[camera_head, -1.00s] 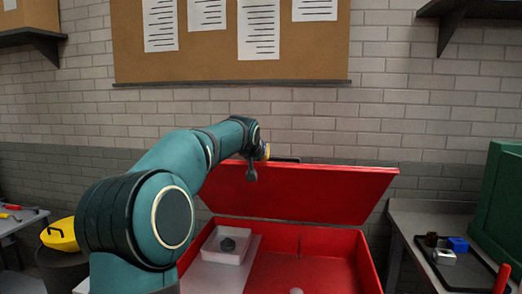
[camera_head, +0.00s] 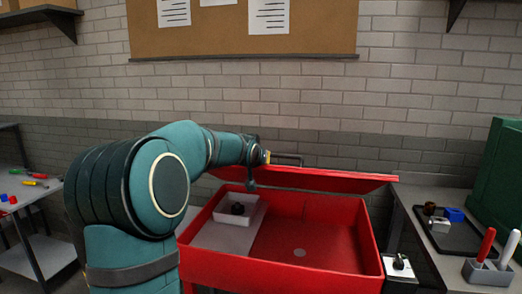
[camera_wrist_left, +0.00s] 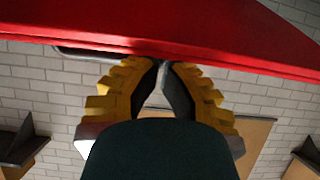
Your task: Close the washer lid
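The red washer (camera_head: 350,265) stands open in front of me. Its red lid (camera_head: 330,180) is tilted over the back of the basin, partly lowered, with a gap beneath it. My left gripper (camera_head: 266,157) is at the lid's upper edge, left of its middle, near a dark handle (camera_head: 288,158). In the left wrist view the yellow fingers (camera_wrist_left: 163,66) come together at their tips, right by the underside or edge of the lid (camera_wrist_left: 200,28). I see nothing between them. Contact with the lid is hard to tell. My right gripper is out of view.
Inside the basin is a white tray (camera_head: 258,212) holding a dark part (camera_head: 238,208). A side table at right bears a black tray (camera_head: 465,240) and a grey holder with red and white handles (camera_head: 487,271). Another table with tools (camera_head: 30,183) stands at left.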

